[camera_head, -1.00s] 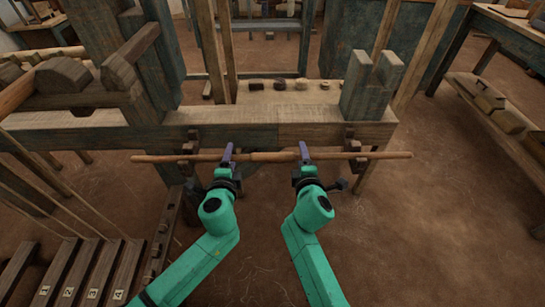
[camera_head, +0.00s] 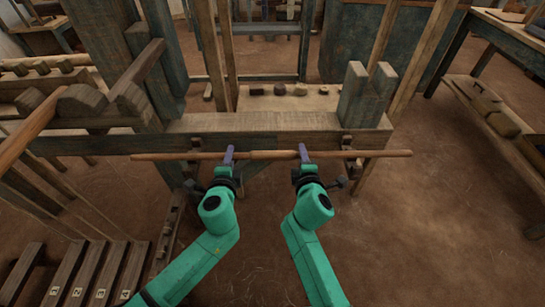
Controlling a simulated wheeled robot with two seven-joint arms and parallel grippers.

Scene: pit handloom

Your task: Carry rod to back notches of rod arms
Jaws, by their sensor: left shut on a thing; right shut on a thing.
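The long thin wooden rod (camera_head: 370,154) lies level across the picture in front of the loom's front beam. My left gripper (camera_head: 228,153) is shut on it left of its middle, and my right gripper (camera_head: 304,151) is shut on it right of its middle. Both rod ends stick out well past the grippers. Two dark wooden brackets, seemingly the rod arms, are on the beam's front: a left one (camera_head: 194,137) and a right one (camera_head: 346,142). The rod overlaps their lower parts in this view. I cannot tell whether it touches them or sits in any notch.
The front beam (camera_head: 270,122) runs behind the rod, with a forked post (camera_head: 366,98) at its right end. Numbered treadles (camera_head: 95,275) lie at lower left. A bench (camera_head: 500,110) stands at right. The floor right of my arms is clear.

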